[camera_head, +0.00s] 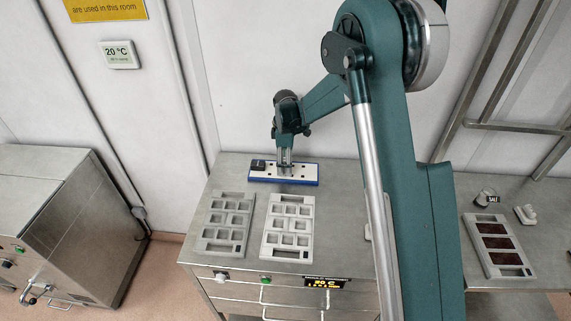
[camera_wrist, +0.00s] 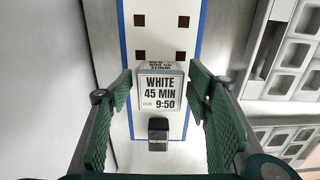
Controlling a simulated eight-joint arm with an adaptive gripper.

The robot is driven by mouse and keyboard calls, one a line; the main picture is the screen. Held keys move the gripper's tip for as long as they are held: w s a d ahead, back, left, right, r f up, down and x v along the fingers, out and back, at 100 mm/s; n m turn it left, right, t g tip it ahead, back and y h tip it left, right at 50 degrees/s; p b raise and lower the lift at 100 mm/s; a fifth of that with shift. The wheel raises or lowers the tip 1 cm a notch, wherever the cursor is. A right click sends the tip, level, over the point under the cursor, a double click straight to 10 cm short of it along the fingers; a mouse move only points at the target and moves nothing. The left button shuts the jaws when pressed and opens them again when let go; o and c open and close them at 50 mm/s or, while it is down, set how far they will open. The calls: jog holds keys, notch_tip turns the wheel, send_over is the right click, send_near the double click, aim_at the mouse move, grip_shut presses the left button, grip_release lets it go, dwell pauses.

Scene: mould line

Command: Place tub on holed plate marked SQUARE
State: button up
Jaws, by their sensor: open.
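The white holed plate (camera_head: 308,173) with a blue edge lies at the back of the left metal worktop; it also shows in the wrist view (camera_wrist: 160,40), with dark square holes. A black block (camera_wrist: 158,130) reading SQUARE is at its near end in the wrist view and its left end in the head view (camera_head: 257,164). A small white tub (camera_wrist: 160,90), labelled WHITE 45 MIN 9:50, is over the plate between the fingers of my gripper (camera_wrist: 160,82). The fingers are open, with narrow gaps beside the tub. In the head view my gripper (camera_head: 286,165) is low over the plate. The tub's underside is hidden.
Two grey moulds (camera_head: 228,223) (camera_head: 288,226) lie in front of the plate. A brown-filled mould (camera_head: 497,228), a small cup labelled SALT (camera_head: 484,197) and a white item (camera_head: 525,214) are on the right worktop. The wall rises close behind the plate.

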notch_tip(320, 180, up, 12)
jog(key=shift+b, duration=0.45)
dwell(0.7)
jog(key=s+d+r+m+t, duration=0.3)
jog(key=s+d+r+m, duration=0.6)
jog(key=s+d+r, duration=1)
jog(key=s+d+f+m+t, duration=0.2)
jog(key=s+d+m, duration=0.2)
jog(key=s, duration=0.8)
jog(key=s+d+f+m+t, duration=0.1)
jog(key=s+d+m, duration=0.4)
jog(key=s, duration=0.7)
jog(key=shift+s+d+f+t, duration=0.4)
jog(key=shift+d+t, duration=0.2)
jog(key=shift+d, duration=0.35)
